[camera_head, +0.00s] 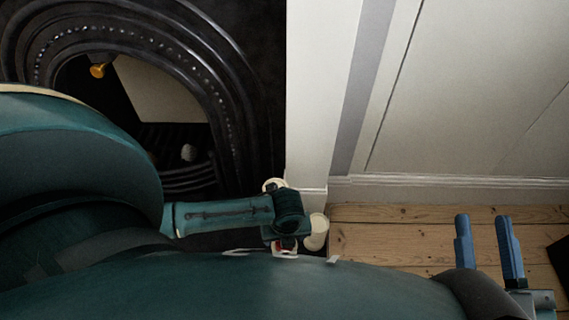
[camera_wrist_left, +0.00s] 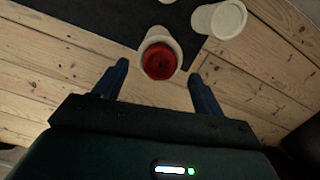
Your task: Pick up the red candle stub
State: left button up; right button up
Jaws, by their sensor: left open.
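The red candle stub (camera_wrist_left: 160,63) is a round, dark red piece in the left wrist view, ringed by a cream cup-like holder (camera_wrist_left: 158,38). My left gripper (camera_wrist_left: 158,82) is open, with one blue finger on each side below the stub in the picture. The fingers do not appear to touch it. My right gripper (camera_head: 484,217) is open and empty over the floorboards.
A cream cup-like object (camera_wrist_left: 220,18) stands beside the holder, at the dark slab's (camera_wrist_left: 110,15) edge. A black arched fireplace (camera_head: 235,85) is at left in the head view. A white wall (camera_head: 480,90) rises behind bare floorboards (camera_head: 395,240).

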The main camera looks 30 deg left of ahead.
pick_arm(q)
notch_tip(320, 180, down, 3)
jog(key=shift+w+r+b, duration=0.1)
jog(key=shift+b, duration=0.6)
jog(key=shift+a+f, duration=0.1)
jog(key=shift+f, duration=0.2)
pick_arm(e)
jog(key=r+n+y, duration=0.1)
jog(key=r, duration=0.1)
jog(key=w+r+n+t+y, duration=0.1)
jog(key=shift+d+r+n+t, duration=0.2)
jog(key=shift+r+n+t, duration=0.1)
jog(key=shift+r+n, duration=0.1)
pick_arm(q)
jog(key=shift+c, duration=0.5)
jog(key=c, duration=1)
pick_arm(e)
jog(key=shift+f, duration=0.1)
pick_arm(q)
jog(key=shift+r, duration=0.1)
